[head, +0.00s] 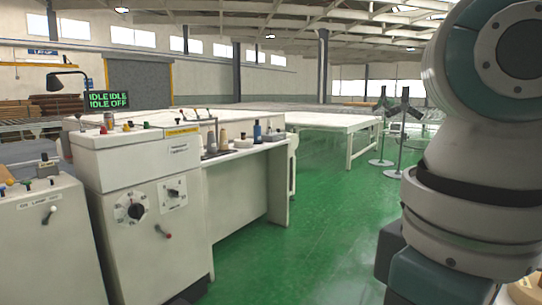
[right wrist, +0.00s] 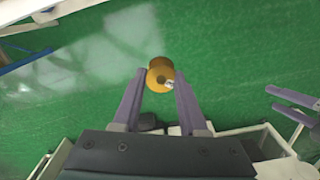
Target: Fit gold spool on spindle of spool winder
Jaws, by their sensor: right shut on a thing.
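In the right wrist view a gold spool (right wrist: 160,74) is held between the fingertips of my right gripper (right wrist: 160,84). Its round end with a small pale mark faces the camera, and green floor lies behind it. The head view shows my right arm large at the right, but not its gripper or the gold spool. Purple fingers of my left gripper (right wrist: 291,106) stand apart and empty at the right edge of the right wrist view. I cannot make out the spool winder's spindle for sure in either view.
A white bench (head: 246,155) carries a tan spool (head: 223,141), a dark blue bottle-like item (head: 257,132) and other small things. A white control cabinet (head: 145,220) with dials stands before it. Green floor (head: 310,230) is clear between the bench and my right arm.

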